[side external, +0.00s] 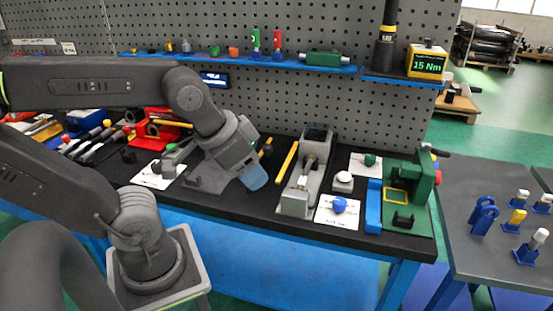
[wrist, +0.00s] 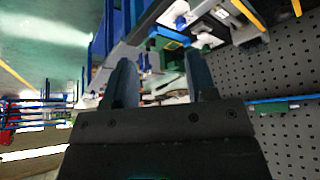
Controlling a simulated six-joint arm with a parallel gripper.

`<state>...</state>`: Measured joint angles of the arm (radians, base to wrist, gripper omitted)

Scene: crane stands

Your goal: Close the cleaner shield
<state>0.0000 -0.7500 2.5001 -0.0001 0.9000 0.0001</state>
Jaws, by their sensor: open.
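No part is plainly marked as the cleaner shield. A green bench unit (side external: 424,190) with a yellow-edged frame (side external: 396,197) stands at the right end of the black worktop and may carry it. I cannot tell how far any shield is open. The green unit also shows small in the wrist view (wrist: 160,42), beyond the fingertips. My gripper (side external: 254,178) points downward over the middle of the worktop, well left of the green unit. In the wrist view its two blue fingers (wrist: 160,62) stand apart with nothing held between them.
A grey fixture (side external: 297,200) stands between my gripper and the green unit. A blue ball-shaped knob (side external: 339,204), a white button (side external: 344,178) and a green knob (side external: 370,160) are nearby. A blue shelf (side external: 300,67) runs along the pegboard behind. A side table (side external: 480,250) stands right.

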